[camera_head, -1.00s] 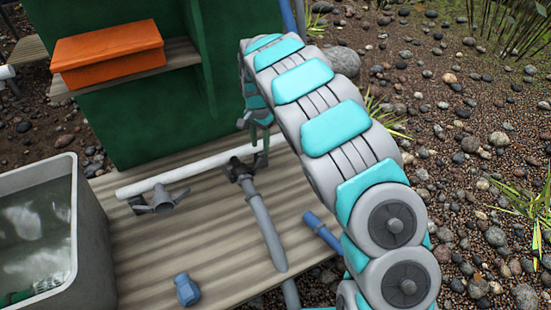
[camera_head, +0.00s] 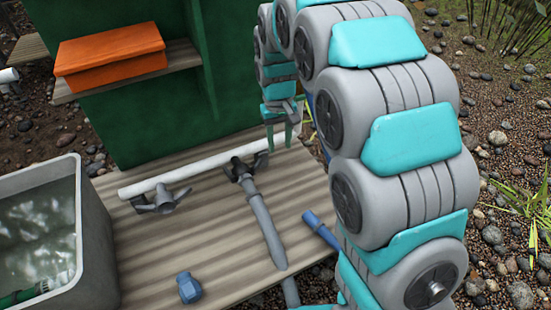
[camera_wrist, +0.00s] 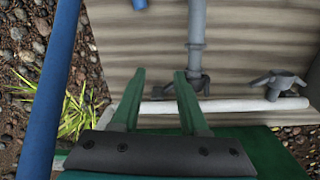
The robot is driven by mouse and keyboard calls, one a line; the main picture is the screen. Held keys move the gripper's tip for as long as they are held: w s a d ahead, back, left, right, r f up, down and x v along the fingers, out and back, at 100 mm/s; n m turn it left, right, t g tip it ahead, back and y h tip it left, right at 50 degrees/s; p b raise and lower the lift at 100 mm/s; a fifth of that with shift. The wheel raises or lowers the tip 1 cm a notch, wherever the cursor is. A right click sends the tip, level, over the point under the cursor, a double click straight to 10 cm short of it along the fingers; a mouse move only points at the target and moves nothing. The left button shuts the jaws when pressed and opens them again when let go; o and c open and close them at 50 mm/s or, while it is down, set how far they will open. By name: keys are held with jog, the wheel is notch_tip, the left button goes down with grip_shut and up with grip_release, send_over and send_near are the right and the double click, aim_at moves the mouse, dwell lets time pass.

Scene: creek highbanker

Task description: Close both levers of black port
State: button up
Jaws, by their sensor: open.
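The black port (camera_head: 240,168) is a dark fitting on the white pipe, with a grey hose (camera_head: 264,228) joined to it. Its levers stick out to either side; I cannot tell clearly how far each is swung. In the wrist view the black port (camera_wrist: 191,82) lies just beyond the right fingertip, with one lever between the fingertips' lines. My gripper (camera_head: 279,141) has green fingers and hangs just right of the port, by the pipe's right end. In the wrist view my gripper (camera_wrist: 160,74) is open, with nothing held between its fingers.
A grey port (camera_head: 162,199) with spread levers sits further left on the white pipe (camera_head: 195,170). A blue fitting (camera_head: 188,288) and a blue tube (camera_head: 320,229) lie on the ribbed board. A water tub (camera_head: 92,230) stands left; a green panel (camera_head: 150,115) rises behind the pipe.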

jog(key=s+a+r+n, duration=0.1)
jog(key=s+r+n, duration=0.1)
jog(key=s+n, duration=0.5)
jog(key=shift+s+a+n+y+p, duration=0.25)
jog(key=shift+s+p, duration=0.2)
jog(key=shift+s, duration=0.4)
